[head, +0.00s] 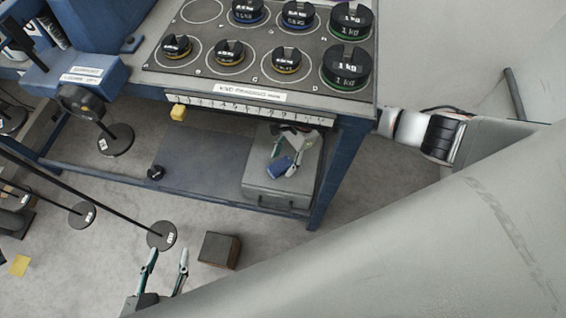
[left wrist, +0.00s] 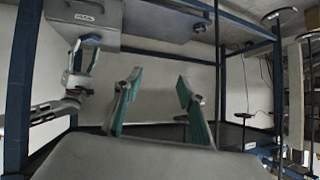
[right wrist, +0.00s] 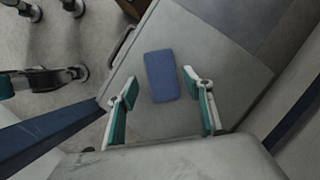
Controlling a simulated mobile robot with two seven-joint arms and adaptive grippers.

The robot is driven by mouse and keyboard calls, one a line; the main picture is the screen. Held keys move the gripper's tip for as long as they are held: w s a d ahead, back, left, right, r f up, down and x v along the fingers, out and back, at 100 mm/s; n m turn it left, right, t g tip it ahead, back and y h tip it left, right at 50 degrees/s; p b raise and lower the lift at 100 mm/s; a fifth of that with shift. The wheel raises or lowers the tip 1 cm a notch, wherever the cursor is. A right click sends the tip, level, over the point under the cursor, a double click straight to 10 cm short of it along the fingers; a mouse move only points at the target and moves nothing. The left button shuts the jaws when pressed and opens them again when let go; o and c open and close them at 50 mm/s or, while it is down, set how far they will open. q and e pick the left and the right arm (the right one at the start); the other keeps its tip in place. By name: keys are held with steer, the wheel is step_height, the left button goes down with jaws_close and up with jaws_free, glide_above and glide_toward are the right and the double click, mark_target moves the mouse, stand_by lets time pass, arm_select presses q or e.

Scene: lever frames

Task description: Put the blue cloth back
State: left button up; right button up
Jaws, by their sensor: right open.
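The blue cloth (head: 280,167) is a small folded pad lying flat on the lid of a grey box (head: 258,188) on the bench's lower shelf. In the right wrist view the cloth (right wrist: 162,76) lies just beyond and between the fingertips of my right gripper (right wrist: 159,84). The right gripper is open, and nothing is between its fingers. In the head view it (head: 290,158) is over the box, beside the cloth. My left gripper (head: 168,252) is open and empty, low at the bottom left of the head view. It also shows open in the left wrist view (left wrist: 158,80).
The blue bench's top (head: 160,50) holds a board of black weights in marked circles. Its front edge and leg (head: 325,180) are close to my right arm. A dark box (head: 219,249) and disc weights stand on the floor.

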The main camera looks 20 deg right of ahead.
mark_target(287, 160)
steer(key=v, duration=0.2)
steer(key=p+v, duration=0.1)
steer(key=v, duration=0.2)
steer(key=shift+w+a+r+p, duration=0.2)
steer(key=shift+w+r+p, duration=0.1)
steer(key=shift+w+r, duration=0.15)
arm_select(q)
steer(key=shift+s+a+f+y+p, duration=0.15)
steer(key=shift+s+a+y+p, duration=0.1)
steer(key=shift+a+p, duration=0.25)
steer(key=shift+s+a+f+y+p, duration=0.15)
steer(key=shift+s+a+p, duration=0.1)
steer(key=shift+a+p, duration=0.25)
arm_select(e)
steer(key=v, duration=0.5)
steer(key=shift+s+d+r, duration=0.1)
steer(key=shift+s+d, duration=0.2)
arm_select(q)
steer(key=shift+d+r, duration=0.15)
arm_select(e)
steer(key=shift+s, duration=0.1)
